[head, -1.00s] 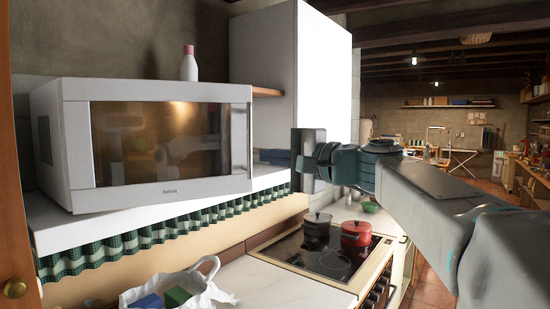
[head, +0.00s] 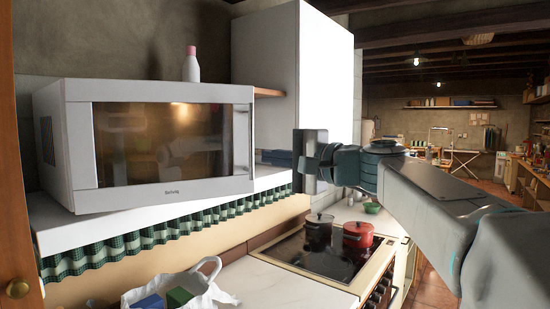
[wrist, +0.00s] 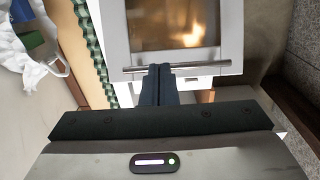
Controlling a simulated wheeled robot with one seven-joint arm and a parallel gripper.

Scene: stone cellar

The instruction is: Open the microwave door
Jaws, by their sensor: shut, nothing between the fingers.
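The white microwave (head: 150,195) stands on the shelf at the left in the head view, its dark glass door (head: 160,140) shut. Its upright metal handle (head: 241,140) is at the door's right side. In the wrist view the microwave front (wrist: 222,20) is ahead and the handle (wrist: 205,66) runs across the picture. My gripper (head: 298,157) is to the right of the handle in the head view. In the wrist view its shut, empty fingers (wrist: 158,72) overlap the handle's middle; whether they touch it I cannot tell.
A white bottle with a pink cap (head: 191,68) stands on the microwave. A tall white cabinet (head: 285,70) is behind it to the right. Below are a black hob (head: 325,262) with a grey pot (head: 318,232) and red pot (head: 357,235), and a white bag (head: 205,290).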

